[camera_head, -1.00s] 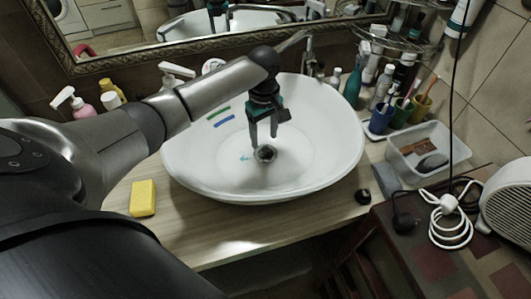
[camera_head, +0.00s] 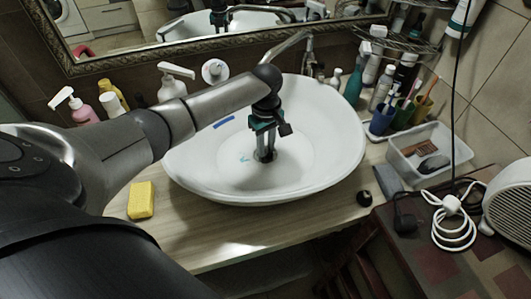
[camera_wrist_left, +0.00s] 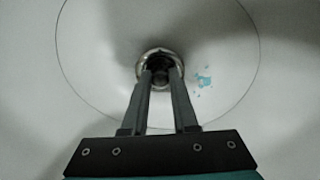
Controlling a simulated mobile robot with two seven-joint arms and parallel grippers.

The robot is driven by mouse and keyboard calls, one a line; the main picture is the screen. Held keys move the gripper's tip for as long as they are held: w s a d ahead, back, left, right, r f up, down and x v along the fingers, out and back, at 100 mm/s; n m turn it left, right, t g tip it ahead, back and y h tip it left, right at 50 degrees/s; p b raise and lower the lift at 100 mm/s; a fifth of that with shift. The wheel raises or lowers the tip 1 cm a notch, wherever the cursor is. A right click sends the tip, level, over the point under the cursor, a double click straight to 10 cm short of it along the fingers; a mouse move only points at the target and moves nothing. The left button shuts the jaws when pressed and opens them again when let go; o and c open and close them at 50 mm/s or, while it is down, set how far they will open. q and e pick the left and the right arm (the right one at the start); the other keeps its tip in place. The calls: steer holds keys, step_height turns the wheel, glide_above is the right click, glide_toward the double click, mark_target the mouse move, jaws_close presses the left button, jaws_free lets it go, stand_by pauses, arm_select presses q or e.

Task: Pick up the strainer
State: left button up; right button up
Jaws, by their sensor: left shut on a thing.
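The strainer (camera_wrist_left: 158,52) is a small round metal piece at the drain in the bottom of the white basin (camera_head: 325,165). My left gripper (camera_head: 265,157) reaches down into the basin from above, with its fingertips at the drain. In the left wrist view, its two fingers (camera_wrist_left: 161,76) converge on the strainer and are shut on it. The fingers hide part of the strainer. I cannot tell whether it is lifted off the drain. My right gripper is not in view.
The faucet (camera_head: 309,62) stands behind the basin. A yellow sponge (camera_head: 141,200) lies at the front left. Soap bottles (camera_head: 82,107) stand left. Toothbrush cups (camera_head: 383,120) and a clear tray (camera_head: 430,165) stand right. A blue strip (camera_head: 224,122) marks the basin wall.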

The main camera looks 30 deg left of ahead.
arm_select(q)
jaws_close()
